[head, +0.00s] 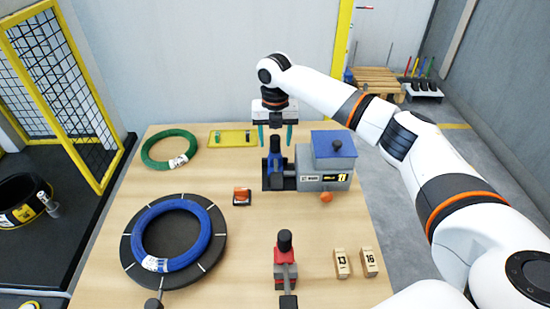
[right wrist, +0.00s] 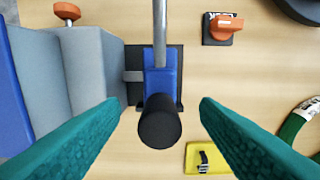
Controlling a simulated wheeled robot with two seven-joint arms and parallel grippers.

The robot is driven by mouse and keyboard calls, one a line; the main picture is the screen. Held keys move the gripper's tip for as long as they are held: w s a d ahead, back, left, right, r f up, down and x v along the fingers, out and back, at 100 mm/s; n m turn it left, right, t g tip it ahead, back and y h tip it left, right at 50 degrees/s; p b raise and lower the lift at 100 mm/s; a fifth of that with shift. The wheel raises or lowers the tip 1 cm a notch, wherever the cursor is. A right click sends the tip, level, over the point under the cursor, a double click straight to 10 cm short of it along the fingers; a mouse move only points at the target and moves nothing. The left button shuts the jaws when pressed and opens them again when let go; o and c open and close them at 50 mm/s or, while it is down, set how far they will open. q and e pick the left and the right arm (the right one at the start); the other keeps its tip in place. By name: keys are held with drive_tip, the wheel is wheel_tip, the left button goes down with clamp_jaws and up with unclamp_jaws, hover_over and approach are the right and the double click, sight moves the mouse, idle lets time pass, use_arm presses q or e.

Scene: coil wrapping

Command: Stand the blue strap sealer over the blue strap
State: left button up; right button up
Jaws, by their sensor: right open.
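The blue strap sealer (head: 275,165) stands upright on a dark base beside the grey box. In the right wrist view the sealer (right wrist: 161,85) shows a blue body, a grey metal lever and a black round knob. My right gripper (head: 275,138) is open above it, with one teal finger on each side of the knob and gaps between. It also shows in the right wrist view (right wrist: 162,104). A blue coil (head: 205,237) lies on a black round turntable (head: 219,259); I cannot make out a separate blue strap. My left gripper is not in view.
A grey box with a blue lid (head: 333,145) stands right of the sealer. A red sealer (head: 285,257) is at the front, beside wooden blocks (head: 342,263). A green coil (head: 153,155), a yellow tray (head: 249,138) and an orange-topped item (head: 241,196) lie on the table (head: 250,235).

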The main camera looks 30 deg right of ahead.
sight(275, 154)
drive_tip(key=f, duration=0.1)
drive_tip(key=f+p, duration=0.1)
drive_tip(key=f, duration=0.2)
drive_tip(key=shift+s+a+f, duration=0.1)
drive_tip(key=shift+s+f, duration=0.05)
drive_tip(key=shift+s, duration=0.15)
drive_tip(key=shift+w+f, duration=0.1)
drive_tip(key=shift+f, duration=0.45)
drive_tip(key=shift+r+p, duration=0.15)
drive_tip(key=shift+p, duration=0.15)
clamp_jaws()
